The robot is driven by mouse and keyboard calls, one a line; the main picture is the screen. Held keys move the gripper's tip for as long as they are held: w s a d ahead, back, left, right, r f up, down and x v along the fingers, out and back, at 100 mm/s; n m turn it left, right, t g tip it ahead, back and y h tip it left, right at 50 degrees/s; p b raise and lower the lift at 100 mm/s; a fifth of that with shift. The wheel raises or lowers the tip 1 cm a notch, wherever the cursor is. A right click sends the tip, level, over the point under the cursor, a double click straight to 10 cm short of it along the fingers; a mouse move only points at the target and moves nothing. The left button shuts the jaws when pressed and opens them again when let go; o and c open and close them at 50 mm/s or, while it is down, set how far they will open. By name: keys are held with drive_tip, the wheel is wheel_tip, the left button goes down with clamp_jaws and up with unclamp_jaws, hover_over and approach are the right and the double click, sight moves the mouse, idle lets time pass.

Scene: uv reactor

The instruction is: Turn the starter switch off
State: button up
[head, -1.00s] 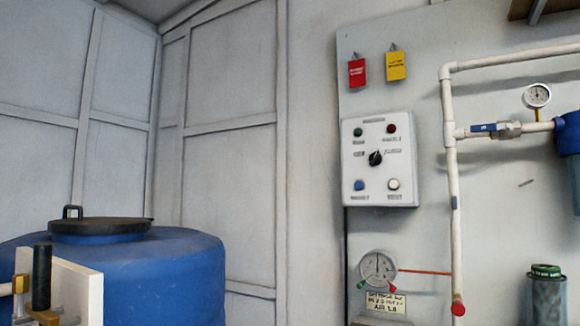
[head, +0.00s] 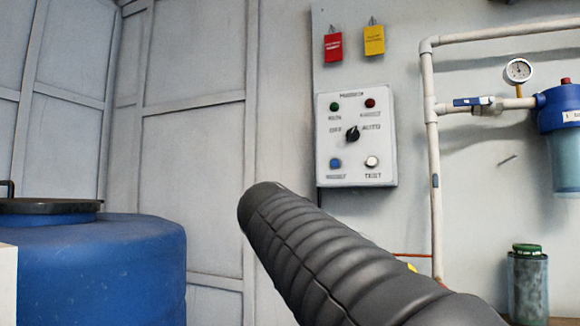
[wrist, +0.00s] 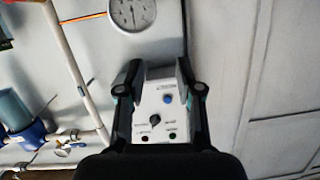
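The starter switch (head: 353,133) is a black rotary knob in the middle of a white control box (head: 325,172) on the wall. The labels OFF and AUTO flank it; the knob looks tilted toward upper right, on the AUTO side. The switch also shows in the wrist view (wrist: 155,121), where the picture is upside down. My gripper (wrist: 158,72) is open and empty. Its two black fingers frame the control box from a distance, apparently not touching it. The gripper is out of sight in the head view, where my dark ribbed arm reaches across the lower middle.
Green and red lamps (head: 370,103) sit above the switch, blue and white buttons (head: 372,162) below. Red and yellow tags (head: 374,40) hang above the box. White pipes (head: 430,140) and a blue filter (head: 558,110) are right. A blue barrel (head: 90,270) stands left.

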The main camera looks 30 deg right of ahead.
drive_tip(key=w+d+r+m+h+b, duration=0.1)
drive_tip(key=d+r+m+h, duration=0.1)
drive_tip(key=r, duration=0.3)
drive_tip(key=w+d+r+m+h, duration=0.2)
drive_tip(key=r, duration=0.2)
drive_tip(key=m+h, duration=0.4)
approach(351, 134)
drive_tip(key=p+x, duration=0.5)
drive_tip(key=x, duration=0.2)
drive_tip(key=shift+p, duration=0.35)
drive_tip(key=shift+w+d+r+p, duration=0.15)
drive_tip(key=shift+w+d+p, duration=0.2)
drive_tip(key=shift+d, duration=0.2)
clamp_jaws()
